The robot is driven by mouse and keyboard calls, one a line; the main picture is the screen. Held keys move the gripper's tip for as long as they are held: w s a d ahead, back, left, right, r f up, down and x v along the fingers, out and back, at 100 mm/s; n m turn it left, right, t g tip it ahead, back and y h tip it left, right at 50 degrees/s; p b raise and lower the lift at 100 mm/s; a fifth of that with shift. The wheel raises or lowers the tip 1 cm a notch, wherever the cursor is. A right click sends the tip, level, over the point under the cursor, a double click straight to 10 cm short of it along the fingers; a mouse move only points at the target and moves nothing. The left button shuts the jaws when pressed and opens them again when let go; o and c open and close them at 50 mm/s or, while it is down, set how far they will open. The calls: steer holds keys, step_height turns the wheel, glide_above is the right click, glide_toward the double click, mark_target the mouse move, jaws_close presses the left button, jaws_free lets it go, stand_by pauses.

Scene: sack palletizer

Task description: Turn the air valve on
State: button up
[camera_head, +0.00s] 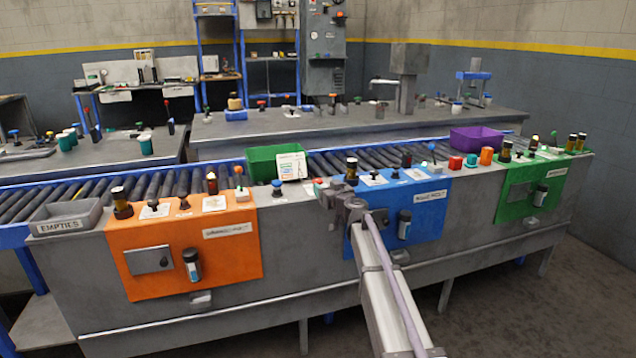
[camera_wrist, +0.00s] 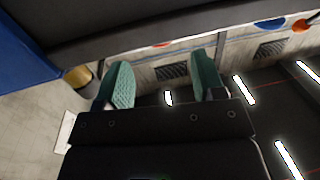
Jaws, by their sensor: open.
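I cannot tell for certain which fitting is the air valve; no readable label in these frames marks it. My gripper (camera_wrist: 160,82) is open in the wrist view, with two green ribbed finger pads apart and nothing between them. In the head view my gripper (camera_head: 342,198) is at the left edge of the blue panel (camera_head: 428,215), its fingers too small to make out. Knobs and a brass-topped black cylinder (camera_head: 351,170) stand on the panel's top ledge just behind it. In the wrist view a brass and grey cylinder (camera_wrist: 78,77) is left of the left pad.
An orange panel (camera_head: 190,262) is at left and a green panel (camera_head: 530,190) at right, each with knobs and cylinders on top. A roller conveyor (camera_head: 120,187) runs behind, with a green bin (camera_head: 262,165), a purple bin (camera_head: 476,140) and a grey tray (camera_head: 70,218).

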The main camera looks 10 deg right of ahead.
mark_target(318, 182)
steer(key=x, duration=0.6)
steer(key=shift+w+a, duration=0.1)
steer(key=shift+w, duration=0.05)
steer(key=shift+c, duration=0.4)
steer(key=c, duration=0.8)
steer(key=m+h, duration=0.2)
steer(key=h, duration=0.1)
steer(key=shift+a+t, duration=0.15)
steer(key=shift+t, duration=0.15)
steer(key=shift+c, duration=0.2)
steer(key=m+h, duration=0.2)
steer(key=h, duration=0.1)
steer(key=shift+h, duration=0.4)
